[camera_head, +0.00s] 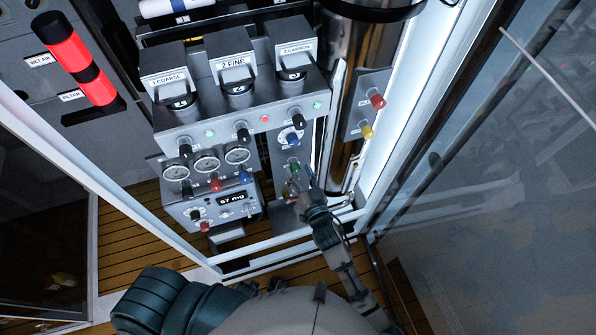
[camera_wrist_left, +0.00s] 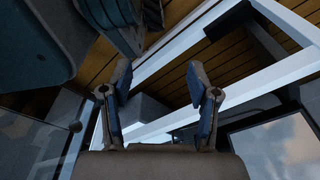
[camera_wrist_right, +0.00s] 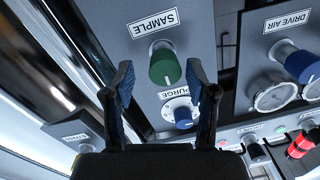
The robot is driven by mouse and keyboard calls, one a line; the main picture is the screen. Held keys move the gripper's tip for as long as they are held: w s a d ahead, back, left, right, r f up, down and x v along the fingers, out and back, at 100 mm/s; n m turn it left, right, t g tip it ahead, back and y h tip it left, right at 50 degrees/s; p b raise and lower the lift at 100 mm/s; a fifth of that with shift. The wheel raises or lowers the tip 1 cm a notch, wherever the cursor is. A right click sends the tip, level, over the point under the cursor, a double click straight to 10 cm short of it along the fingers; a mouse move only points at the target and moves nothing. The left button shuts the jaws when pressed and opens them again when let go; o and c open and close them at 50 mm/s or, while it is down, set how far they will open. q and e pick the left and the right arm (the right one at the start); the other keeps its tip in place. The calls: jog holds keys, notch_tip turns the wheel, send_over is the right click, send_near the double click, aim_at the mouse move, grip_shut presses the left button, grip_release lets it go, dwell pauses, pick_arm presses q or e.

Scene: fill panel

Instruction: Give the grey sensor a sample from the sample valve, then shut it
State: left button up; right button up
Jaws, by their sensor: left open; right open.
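The green sample knob (camera_head: 295,168) is on the narrow grey panel right of the gauges. In the right wrist view the green knob (camera_wrist_right: 166,66) sits below the SAMPLE label, seen between my fingertips. My right gripper (camera_head: 300,183) is open just in front of it; contact cannot be told. In the right wrist view my gripper (camera_wrist_right: 160,74) shows both fingers apart and empty. A grey box with a lit display reading about 67 mg (camera_head: 232,200) is at lower left; whether it is the grey sensor is unclear. My left gripper (camera_wrist_left: 158,76) is open and empty, away from the panel.
The blue purge knob (camera_wrist_right: 182,112) is close to the green one. Three gauges (camera_head: 206,163) and several coloured knobs are to the left. Red (camera_head: 377,101) and yellow (camera_head: 366,131) knobs are to the right. A white frame bar (camera_head: 300,238) crosses below the panel.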

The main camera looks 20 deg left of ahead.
jog(key=shift+w, duration=0.1)
jog(key=shift+a, duration=0.5)
jog(key=c, duration=0.5)
jog(key=shift+a, duration=0.1)
jog(key=c, duration=0.5)
grip_shut()
pick_arm(q)
jog(key=shift+a, duration=0.35)
pick_arm(e)
jog(key=shift+d, duration=0.2)
